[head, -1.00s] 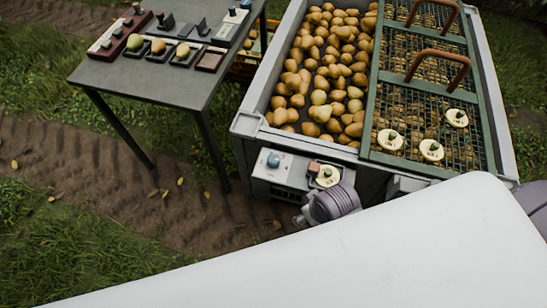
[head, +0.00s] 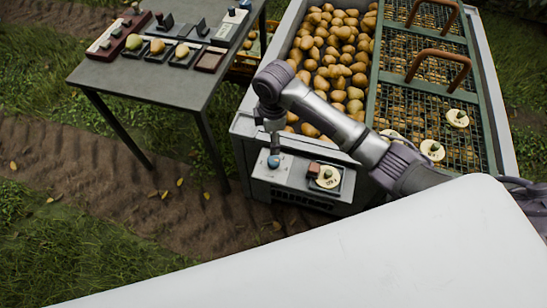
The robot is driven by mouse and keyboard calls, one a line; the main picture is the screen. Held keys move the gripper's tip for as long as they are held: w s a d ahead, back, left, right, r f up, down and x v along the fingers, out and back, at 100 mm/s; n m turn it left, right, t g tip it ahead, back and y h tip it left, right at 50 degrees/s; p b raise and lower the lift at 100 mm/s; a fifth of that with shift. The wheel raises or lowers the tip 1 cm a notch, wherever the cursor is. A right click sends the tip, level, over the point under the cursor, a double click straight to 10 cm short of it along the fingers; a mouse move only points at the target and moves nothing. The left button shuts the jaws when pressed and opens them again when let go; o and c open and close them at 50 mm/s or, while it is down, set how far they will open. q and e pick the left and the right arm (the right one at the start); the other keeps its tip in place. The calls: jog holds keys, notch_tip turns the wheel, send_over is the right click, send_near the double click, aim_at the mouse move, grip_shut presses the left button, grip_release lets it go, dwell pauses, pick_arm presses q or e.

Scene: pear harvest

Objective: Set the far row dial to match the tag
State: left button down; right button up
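A blue dial (head: 273,161) stands on the left part of a pale control panel (head: 284,176) on the near end of the pear bin. A round cream tag (head: 327,181) with a dark knob lies in a dark tray on the right part of this panel, its marking too small to read. My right gripper (head: 274,149) points down directly over the blue dial, at or just above its top. Contact and finger opening are too small to tell. My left gripper is not in view.
The bin (head: 240,122) holds many pears, partly under a green mesh lid (head: 484,120) with brown handles and cream tags. A brown block (head: 313,169) sits beside the panel's tag. A grey table (head: 130,72) with pear trays and stamps stands left.

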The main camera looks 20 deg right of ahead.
aim_at(274, 159)
jog(key=f, duration=0.4)
jog(key=f+b, duration=0.1)
jog(key=f, duration=0.3)
jog(key=f+b, duration=0.1)
jog(key=f, duration=0.4)
jog(key=shift+w+d+f, duration=0.1)
jog(key=shift+w+d, duration=0.15)
jog(key=shift+w, duration=0.1)
jog(key=c, duration=1.1)
